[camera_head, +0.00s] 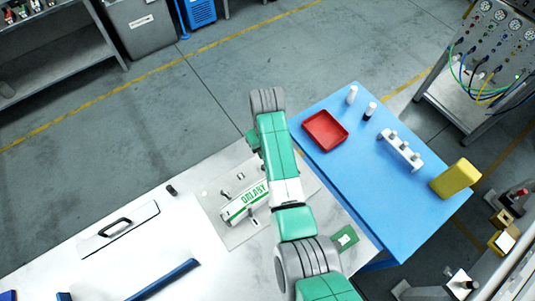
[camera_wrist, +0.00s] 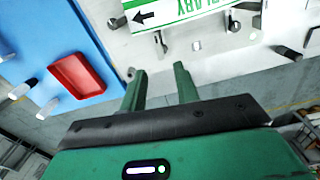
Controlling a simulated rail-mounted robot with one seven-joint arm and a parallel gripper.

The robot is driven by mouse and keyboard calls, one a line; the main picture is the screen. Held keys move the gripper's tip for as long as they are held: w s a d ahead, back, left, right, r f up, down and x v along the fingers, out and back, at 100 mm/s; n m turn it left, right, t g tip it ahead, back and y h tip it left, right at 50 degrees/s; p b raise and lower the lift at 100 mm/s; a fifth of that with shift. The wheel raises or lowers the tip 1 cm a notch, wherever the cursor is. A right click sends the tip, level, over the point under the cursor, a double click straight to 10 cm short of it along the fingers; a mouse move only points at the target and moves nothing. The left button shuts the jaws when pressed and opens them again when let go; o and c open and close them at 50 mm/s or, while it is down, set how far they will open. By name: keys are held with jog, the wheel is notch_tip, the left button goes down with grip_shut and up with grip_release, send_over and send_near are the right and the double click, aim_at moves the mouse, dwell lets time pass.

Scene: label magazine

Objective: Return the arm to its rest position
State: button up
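My gripper (camera_wrist: 158,74) shows in the wrist view with its two green fingers apart and nothing between them. It hangs above the grey plate (camera_wrist: 215,60) of the label magazine. The magazine carries a white label with green print (camera_wrist: 180,12), at the top of the wrist view. In the head view the label (camera_head: 246,201) lies on the plate (camera_head: 217,215), left of my green and white arm. My arm reaches up the middle of the picture and is bent over the table. It hides part of the plate's right side, and the fingers are not clear there.
A blue table (camera_head: 370,190) holds a red tray (camera_head: 325,131), a white rack (camera_head: 400,150), a yellow block (camera_head: 455,177) and small bottles (camera_head: 351,95). A handled panel (camera_head: 118,230) and a blue bar (camera_head: 165,280) lie on the white table (camera_head: 170,235).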

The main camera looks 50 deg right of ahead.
jog(key=shift+r, duration=0.5)
jog(key=w+a+r+n+t+h+p, duration=0.1)
jog(key=w+a+r+t+h, duration=0.2)
jog(key=w+r, duration=0.5)
jog(key=w+a+r+t+h+p, duration=0.15)
jog(key=w+r+t, duration=0.25)
jog(key=r, duration=0.8)
jog(key=w+a+r+t+p, duration=0.1)
jog(key=a+r+t, duration=0.4)
jog(key=r, duration=0.5)
jog(key=a+r+t+p, duration=0.1)
jog(key=a+r+t, duration=0.1)
jog(key=a+r, duration=0.6)
jog(key=s+a+r+n+t+y, duration=0.1)
jog(key=s+a+r+t, duration=0.2)
jog(key=r, duration=0.6)
jog(key=s+a+r+n+t+y+p, duration=0.1)
jog(key=s+a+r+t+y, duration=0.1)
jog(key=s+a+r+t, duration=0.2)
jog(key=s+a+r+n+t+y+p, duration=0.1)
jog(key=s+a+r+t, duration=0.3)
jog(key=s+a+r, duration=0.4)
jog(key=s+r+y, duration=0.1)
jog(key=s+r, duration=0.2)
jog(key=r, duration=0.3)
jog(key=shift+a, duration=0.35)
jog(key=shift+r, duration=0.1)
